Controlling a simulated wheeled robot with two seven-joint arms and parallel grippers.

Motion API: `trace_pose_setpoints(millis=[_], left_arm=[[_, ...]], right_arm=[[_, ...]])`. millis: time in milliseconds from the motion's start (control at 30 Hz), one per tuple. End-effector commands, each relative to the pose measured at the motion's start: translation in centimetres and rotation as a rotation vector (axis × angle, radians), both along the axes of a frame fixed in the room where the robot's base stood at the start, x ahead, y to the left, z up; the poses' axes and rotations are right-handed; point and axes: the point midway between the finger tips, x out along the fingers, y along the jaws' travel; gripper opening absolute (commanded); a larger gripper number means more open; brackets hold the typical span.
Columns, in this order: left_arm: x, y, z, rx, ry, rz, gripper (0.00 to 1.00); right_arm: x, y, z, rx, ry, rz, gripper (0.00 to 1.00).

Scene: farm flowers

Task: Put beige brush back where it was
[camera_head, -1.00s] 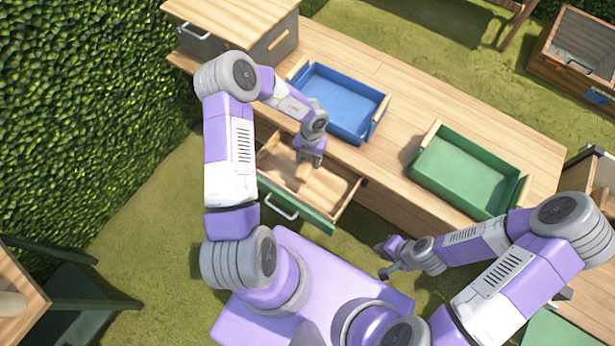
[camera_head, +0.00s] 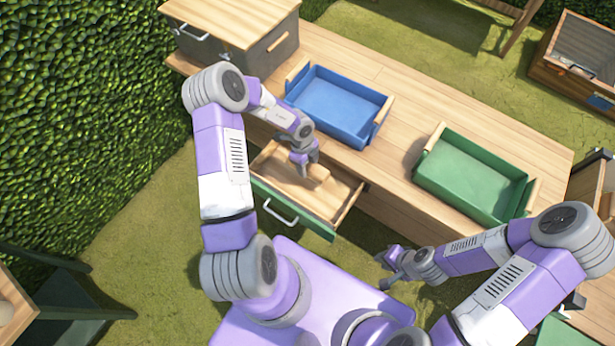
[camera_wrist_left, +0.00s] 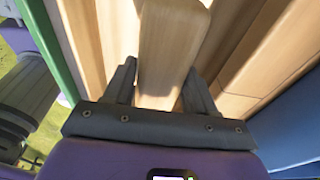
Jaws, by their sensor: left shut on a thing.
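The beige brush (camera_wrist_left: 172,45) is a pale wooden block-like piece between the fingers of my left gripper (camera_wrist_left: 160,88) in the left wrist view. In the head view my left gripper (camera_head: 303,172) is shut on the brush (camera_head: 318,174), inside the outline of the open drawer (camera_head: 265,207). The drawer has a green front, a grey handle and a wooden inside. I cannot tell whether the brush touches the drawer floor. My right gripper (camera_head: 384,270) looks open and empty, off the table's front side.
A blue tray (camera_head: 335,112) and a green tray (camera_head: 470,180) stand on the wooden table (camera_head: 400,95). A wooden-topped cabinet (camera_head: 232,22) is at the table's left end. A hedge (camera_head: 80,110) lines the left side.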

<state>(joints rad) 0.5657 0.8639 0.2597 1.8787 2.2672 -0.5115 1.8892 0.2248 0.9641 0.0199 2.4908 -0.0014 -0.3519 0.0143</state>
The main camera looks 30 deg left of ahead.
Motion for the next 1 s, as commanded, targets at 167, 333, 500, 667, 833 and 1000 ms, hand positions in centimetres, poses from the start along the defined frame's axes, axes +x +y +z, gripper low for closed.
trace_pose_setpoints(millis=[167,333,500,667,833,1000], left_arm=[[0.1,0.0,-2.6,0.000,-0.001,-0.001,0.27],[0.0,0.0,-4.9,0.000,0.000,-0.004,0.27],[0.1,0.0,-7.2,0.000,-0.001,-0.003,0.27],[0.1,0.0,-7.0,0.001,-0.003,-0.004,0.27],[0.1,0.0,-7.2,0.001,-0.002,-0.004,0.27],[0.0,0.0,-7.3,0.001,-0.001,-0.004,0.77]], right_arm=[[0.0,0.0,-1.3,0.000,0.000,0.000,0.23],[0.0,0.0,-2.4,0.000,0.000,0.000,0.23],[0.0,0.0,-3.4,0.000,0.000,0.000,0.23],[0.0,0.0,-3.2,0.000,0.000,0.000,0.23],[0.0,0.0,-3.3,0.000,0.000,0.000,0.23],[0.0,0.0,-3.3,0.000,0.000,0.000,0.23]])
